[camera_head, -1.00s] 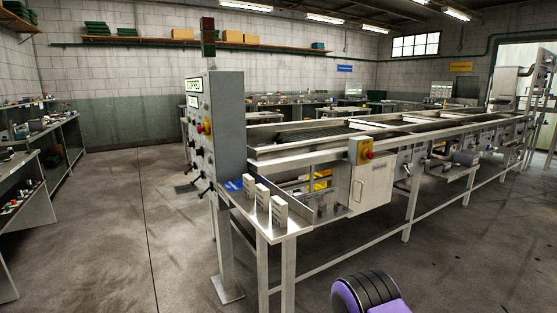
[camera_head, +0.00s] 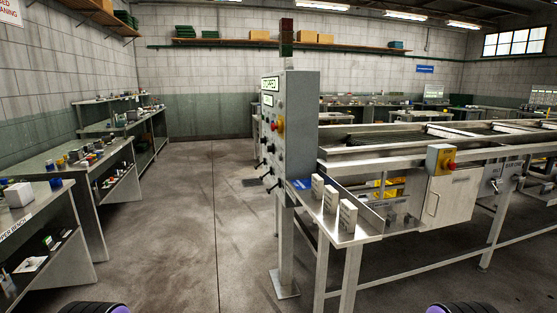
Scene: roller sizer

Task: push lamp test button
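The grey control panel (camera_head: 298,124) stands on a post left of the sizer machine. I cannot tell which control is the lamp test button. A stack light (camera_head: 287,38) with dark segments rises above the panel. Dark, rounded parts with purple of my own arms show at the bottom left and bottom right edges. Neither gripper's fingers are in view.
The roller sizer (camera_head: 400,145) runs to the right, with a yellow box with a red button (camera_head: 441,159) on its frame. A small side table (camera_head: 345,235) holds several upright white blocks. Benches with parts (camera_head: 95,165) line the left. The floor (camera_head: 180,230) between is clear.

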